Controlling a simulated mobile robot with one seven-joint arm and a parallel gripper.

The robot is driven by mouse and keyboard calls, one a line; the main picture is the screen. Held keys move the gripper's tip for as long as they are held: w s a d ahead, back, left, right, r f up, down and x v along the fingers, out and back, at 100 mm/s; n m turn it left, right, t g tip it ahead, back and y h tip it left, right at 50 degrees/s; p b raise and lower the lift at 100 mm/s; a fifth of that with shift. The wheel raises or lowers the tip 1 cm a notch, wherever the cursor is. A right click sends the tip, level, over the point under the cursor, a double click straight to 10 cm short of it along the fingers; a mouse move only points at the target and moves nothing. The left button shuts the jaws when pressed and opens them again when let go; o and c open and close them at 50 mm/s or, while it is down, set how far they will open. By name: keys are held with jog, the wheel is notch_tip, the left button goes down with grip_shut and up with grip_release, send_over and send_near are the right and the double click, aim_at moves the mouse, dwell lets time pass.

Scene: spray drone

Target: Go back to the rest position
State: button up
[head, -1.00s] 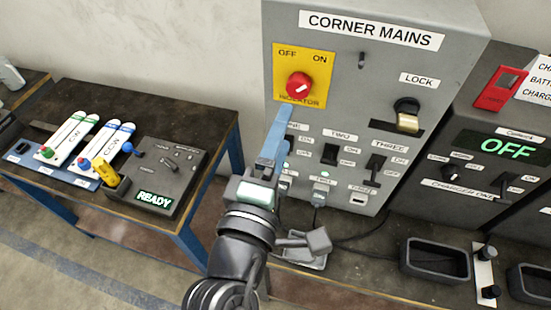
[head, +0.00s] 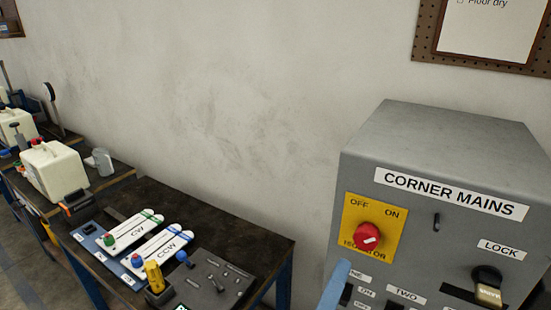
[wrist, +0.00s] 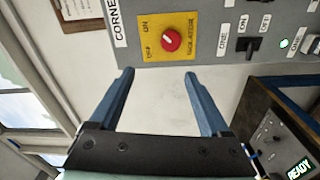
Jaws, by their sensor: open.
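My gripper (wrist: 159,75) is open and empty in the wrist view, its two blue fingers apart. Beyond the fingertips in that view is the red isolator knob (wrist: 170,40) on its yellow plate, apart from the fingers as far as I can tell. In the head view only a blue finger (head: 335,287) shows at the bottom edge, in front of the lower left of the grey CORNER MAINS box (head: 440,150). The red knob (head: 367,236) is just above it there. The rest of my gripper is out of the head view.
A dark bench (head: 215,220) with CW and CCW battery-like packs and a control panel (head: 215,282) stands left of the box. A cream container (head: 55,172) is farther left. A padlock (head: 488,294) hangs at LOCK. The wall between is bare.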

jog(key=w+a+r+m+t+y, duration=0.2)
jog(key=r+m+t, duration=0.1)
jog(key=r, duration=0.5)
jog(key=w+a+r+m+t+y, duration=0.1)
jog(key=w+a+r+m+t, duration=0.15)
jog(key=r, duration=0.45)
jog(key=s+a+r+m+t+y, duration=0.1)
jog(key=s+r+m+t+y, duration=0.1)
jog(key=r, duration=0.7)
jog(key=s+a+r+m+t+y, duration=0.2)
jog(key=s+r+t+y, duration=0.2)
jog(key=r, duration=0.6)
jog(key=shift+s+a, duration=0.25)
jog(key=shift+a, duration=0.05)
